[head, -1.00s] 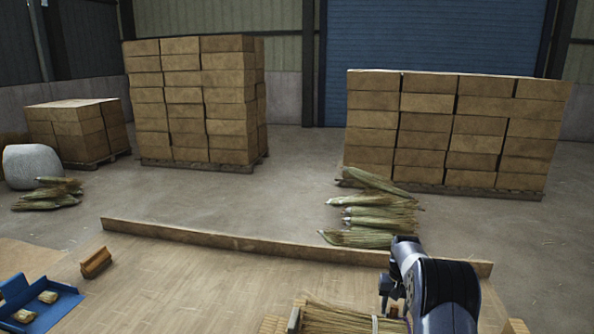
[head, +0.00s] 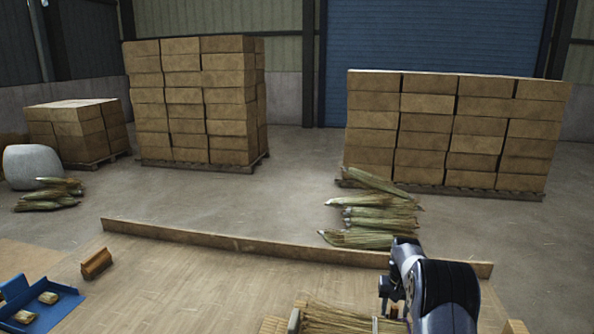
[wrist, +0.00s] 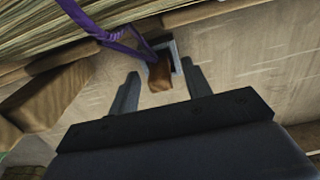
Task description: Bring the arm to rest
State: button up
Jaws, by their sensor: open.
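My arm (head: 440,290) shows at the bottom right of the head view, over the near part of the wooden table (head: 210,285). My gripper (wrist: 160,85) shows in the wrist view with its two fingers spread and the jaws open. A small brown piece in a grey frame (wrist: 160,72) lies between and beyond the fingertips. I cannot tell whether they touch it. A purple cord (wrist: 115,38) runs from the top left toward that piece. A straw bundle (head: 340,317) lies on the table left of my arm and fills the top left of the wrist view (wrist: 50,35).
A blue tray (head: 55,305) with small pale pieces sits at the table's left. A brown wooden block (head: 96,263) lies near it. A raised wooden rail (head: 230,240) edges the table's far side. Straw bundles (head: 370,215) and stacked boxes (head: 450,130) stand beyond.

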notch_tip(320, 180, up, 10)
notch_tip(320, 180, down, 10)
jog(key=shift+r+p, duration=0.15)
jog(key=shift+p, duration=0.15)
jog(key=shift+r+p, duration=0.2)
jog(key=shift+p, duration=0.25)
notch_tip(320, 180, up, 20)
jog(key=p, duration=1)
jog(key=shift+a, duration=0.1)
